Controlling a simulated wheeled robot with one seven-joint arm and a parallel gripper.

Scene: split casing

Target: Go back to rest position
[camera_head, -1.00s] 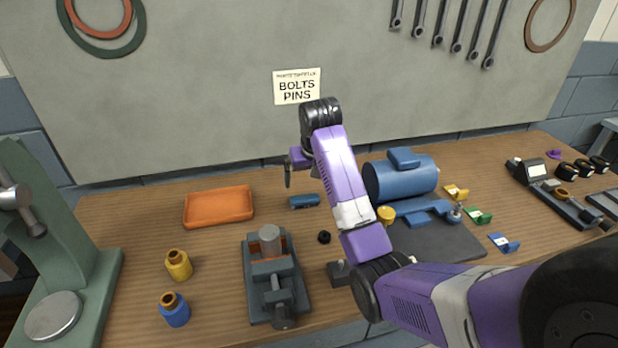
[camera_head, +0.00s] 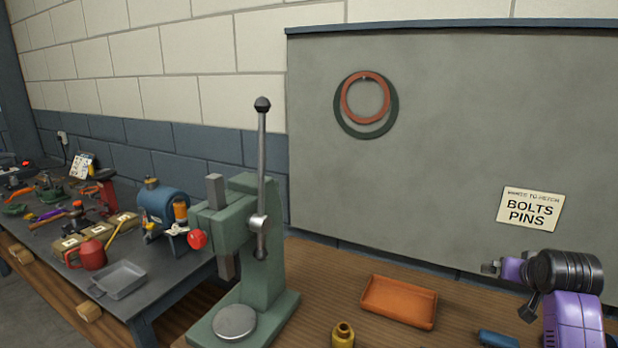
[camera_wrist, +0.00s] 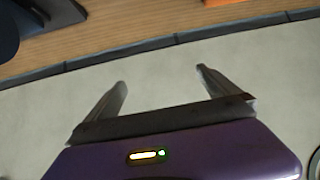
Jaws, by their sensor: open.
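My gripper (camera_wrist: 162,82) is open in the wrist view, its two dark fingers apart with nothing between them. Behind the fingers, that view shows a pale grey surface and a strip of wooden bench top (camera_wrist: 130,22). In the head view my purple arm is at the lower right, raised over the bench, with the end of my gripper (camera_head: 490,267) small at its left. The finger opening cannot be made out there.
An orange tray (camera_head: 399,302), a yellow bushing (camera_head: 343,334) and a blue part (camera_head: 497,338) lie on the bench. A green arbor press (camera_head: 262,250) with a tall lever (camera_head: 261,160) stands at its left end. A cluttered dark table (camera_head: 170,285) stands further left. A bolts-and-pins sign (camera_head: 530,208) hangs behind.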

